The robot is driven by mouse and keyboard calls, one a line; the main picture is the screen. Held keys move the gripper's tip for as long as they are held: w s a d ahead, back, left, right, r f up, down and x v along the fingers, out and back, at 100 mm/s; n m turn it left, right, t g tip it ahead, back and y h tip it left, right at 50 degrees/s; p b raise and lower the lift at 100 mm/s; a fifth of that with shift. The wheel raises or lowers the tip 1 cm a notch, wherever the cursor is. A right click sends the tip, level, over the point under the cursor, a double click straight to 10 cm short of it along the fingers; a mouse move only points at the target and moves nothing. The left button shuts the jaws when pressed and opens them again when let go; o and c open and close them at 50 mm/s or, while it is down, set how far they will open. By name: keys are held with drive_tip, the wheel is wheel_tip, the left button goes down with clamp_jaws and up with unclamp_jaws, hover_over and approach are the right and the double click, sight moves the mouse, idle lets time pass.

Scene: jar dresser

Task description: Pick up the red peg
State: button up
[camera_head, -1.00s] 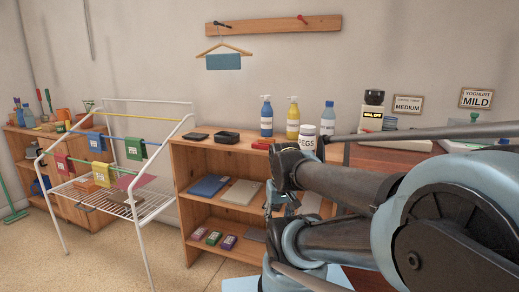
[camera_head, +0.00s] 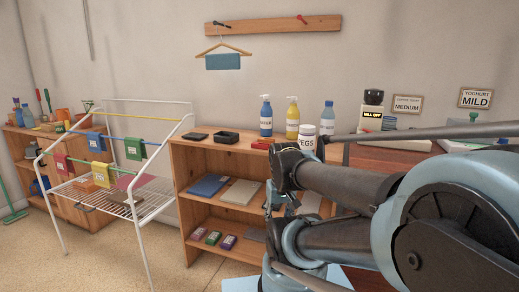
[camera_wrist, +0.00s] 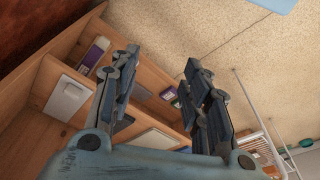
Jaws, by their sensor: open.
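A small red object (camera_head: 261,146) lies on top of the wooden shelf unit, just left of the white jar labelled PEGS (camera_head: 307,138); it is too small to tell if it is a peg. A red peg (camera_head: 302,18) also sticks out of the wooden wall rail. My gripper (camera_head: 281,197) hangs in front of the shelf unit, below its top and apart from both red things. In the wrist view my gripper (camera_wrist: 160,62) is open, with nothing between its fingers. No red peg shows in the wrist view.
The shelf unit (camera_head: 215,219) holds books and small boxes. Bottles (camera_head: 266,118) and a black tray (camera_head: 226,137) stand on its top. A white drying rack (camera_head: 148,215) with cloths is at the left. A hanger (camera_head: 224,47) hangs from the rail (camera_head: 270,24).

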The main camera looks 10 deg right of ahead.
drive_tip(key=shift+o, duration=0.6)
drive_tip(key=shift+r, duration=0.1)
drive_tip(key=w+r+m+y, duration=0.1)
drive_tip(key=w+r+m, duration=1.25)
drive_tip(key=r, duration=0.55)
drive_tip(key=w+d+r+m+y, duration=0.1)
drive_tip(key=w+d+r+m, duration=0.1)
drive_tip(key=w+r+m, duration=0.6)
drive_tip(key=w+d+r+m+y, duration=0.1)
drive_tip(key=w+d+r+m, duration=0.3)
drive_tip(key=w, duration=0.8)
drive_tip(key=n, duration=0.1)
hover_over(260, 146)
drive_tip(key=d, duration=0.2)
drive_tip(key=shift+g, duration=0.3)
drive_tip(key=f, duration=1)
drive_tip(key=shift+w+d+f, duration=0.15)
drive_tip(key=shift+w+f, duration=0.05)
drive_tip(key=shift+w, duration=0.05)
drive_tip(key=shift+x, duration=2.75)
